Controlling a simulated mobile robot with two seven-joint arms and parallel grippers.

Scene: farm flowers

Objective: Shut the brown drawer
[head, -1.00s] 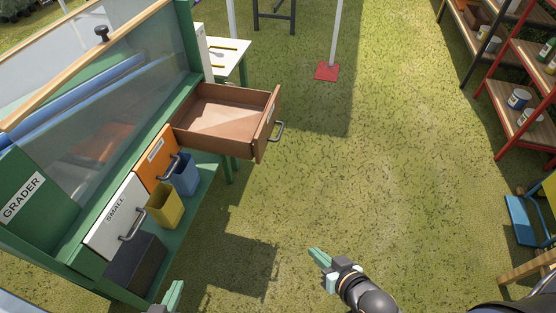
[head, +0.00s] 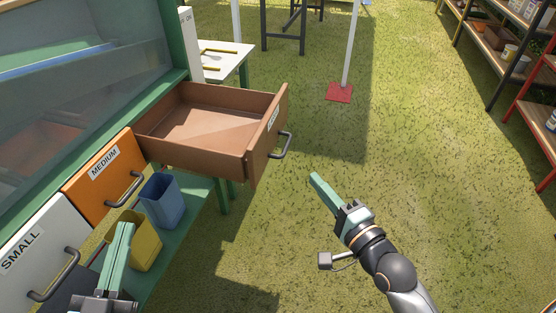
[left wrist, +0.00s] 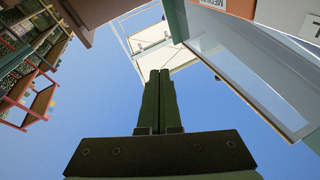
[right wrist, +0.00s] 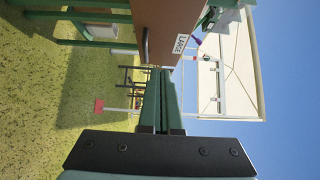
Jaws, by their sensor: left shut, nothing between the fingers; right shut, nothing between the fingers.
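The brown drawer (head: 205,128) is pulled open from the green cabinet in the head view, and it looks empty. Its front panel faces right and carries a label and a dark handle (head: 284,146). The drawer front (right wrist: 160,30) also shows in the right wrist view with the label "LARGE". My right gripper (head: 314,177) is shut and empty, to the right of and nearer than the handle, apart from it. My left gripper (head: 125,228) is shut and empty at the lower left, in front of the yellow bin. The left wrist view shows its closed fingers (left wrist: 158,75) against sky.
The orange "MEDIUM" drawer (head: 100,182) and white "SMALL" drawer (head: 40,240) are shut. A blue bin (head: 162,200) and yellow bin (head: 147,250) stand on the green shelf below. A white pole with red base (head: 339,92) stands behind. Shelves line the right; grass between is clear.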

